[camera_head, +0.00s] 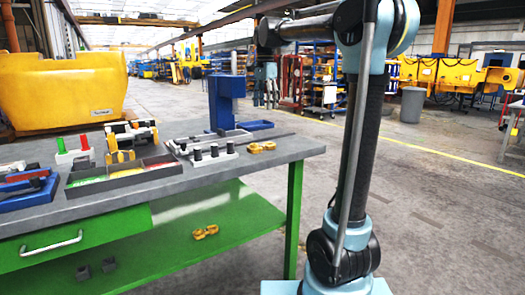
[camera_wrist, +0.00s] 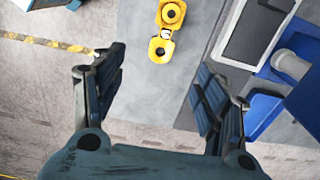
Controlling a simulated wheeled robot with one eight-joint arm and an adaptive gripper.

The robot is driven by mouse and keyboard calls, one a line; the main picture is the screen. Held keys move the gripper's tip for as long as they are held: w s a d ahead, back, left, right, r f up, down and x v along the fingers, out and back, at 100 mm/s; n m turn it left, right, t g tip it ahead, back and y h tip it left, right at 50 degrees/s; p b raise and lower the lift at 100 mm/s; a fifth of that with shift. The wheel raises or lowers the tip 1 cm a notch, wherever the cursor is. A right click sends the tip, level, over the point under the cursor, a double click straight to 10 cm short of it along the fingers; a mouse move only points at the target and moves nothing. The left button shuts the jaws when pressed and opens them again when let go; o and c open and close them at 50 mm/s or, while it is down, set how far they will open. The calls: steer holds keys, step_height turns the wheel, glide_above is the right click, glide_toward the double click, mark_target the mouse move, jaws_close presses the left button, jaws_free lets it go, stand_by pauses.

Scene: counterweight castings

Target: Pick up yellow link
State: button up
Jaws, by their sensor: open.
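A yellow link (camera_head: 257,148) with two round ends lies flat on the grey workbench top, near its right end. It also shows in the wrist view (camera_wrist: 159,42), at the top centre, beyond the fingertips and roughly between them. A second yellow link (camera_head: 199,234) lies on the green lower shelf. My gripper (camera_head: 266,88) hangs above and beyond the bench's right end, with its fingers downward. In the wrist view my gripper (camera_wrist: 158,72) has its two fingers spread wide, with nothing between them.
A blue stand (camera_head: 222,100) with a blue tray rises behind the link. A block with black pegs (camera_head: 212,155) stands left of the link. Dark trays and coloured parts fill the bench's left. Bare bench top (camera_head: 285,150) lies around the link's right side.

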glide_above(264, 145)
steer(key=f, duration=1.2)
steer(key=shift+s+d, duration=0.1)
steer(key=shift+s, duration=0.15)
steer(key=shift+a+f, duration=0.15)
steer(key=shift+f, duration=1.2)
steer(key=shift+a+f, duration=0.1)
steer(key=shift+f, duration=1.2)
jaws_close()
